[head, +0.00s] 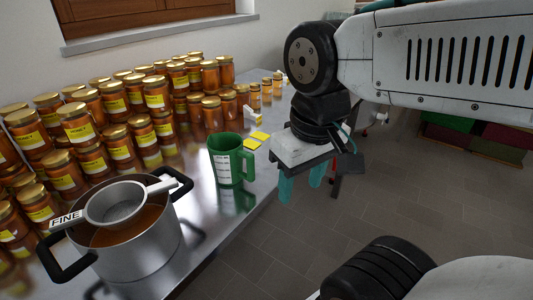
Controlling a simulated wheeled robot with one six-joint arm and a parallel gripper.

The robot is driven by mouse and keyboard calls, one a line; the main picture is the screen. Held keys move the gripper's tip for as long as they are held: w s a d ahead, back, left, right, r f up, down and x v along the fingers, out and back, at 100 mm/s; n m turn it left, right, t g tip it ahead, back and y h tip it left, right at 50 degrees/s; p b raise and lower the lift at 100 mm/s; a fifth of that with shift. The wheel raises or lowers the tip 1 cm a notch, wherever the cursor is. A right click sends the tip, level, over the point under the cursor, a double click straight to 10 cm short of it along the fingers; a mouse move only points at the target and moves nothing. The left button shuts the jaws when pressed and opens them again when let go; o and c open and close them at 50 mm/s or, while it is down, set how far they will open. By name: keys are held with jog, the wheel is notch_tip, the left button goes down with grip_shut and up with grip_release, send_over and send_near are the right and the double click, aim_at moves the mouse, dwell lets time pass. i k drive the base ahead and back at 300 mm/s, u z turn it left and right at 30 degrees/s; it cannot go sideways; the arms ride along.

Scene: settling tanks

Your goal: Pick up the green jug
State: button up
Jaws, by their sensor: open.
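The green jug (228,160) stands upright on the steel table, with its handle toward the right and a white label on its front left. My gripper (301,184) hangs to the right of the jug, past the table's edge and over the floor. Its two teal fingers point down, are apart and hold nothing. The gripper does not touch the jug.
A steel pot (150,250) with a sieve (117,205) on top stands left of the jug, close to the front. Many stacked honey jars (122,142) fill the table behind. Yellow notes (257,137) lie beyond the jug. Bare table (217,212) lies in front of it.

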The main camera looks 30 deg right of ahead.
aim_at(227, 152)
jog(key=z, duration=2.3)
jog(key=k, duration=1)
jog(key=u, duration=1.55)
jog(key=i, duration=0.5)
jog(key=z, duration=0.05)
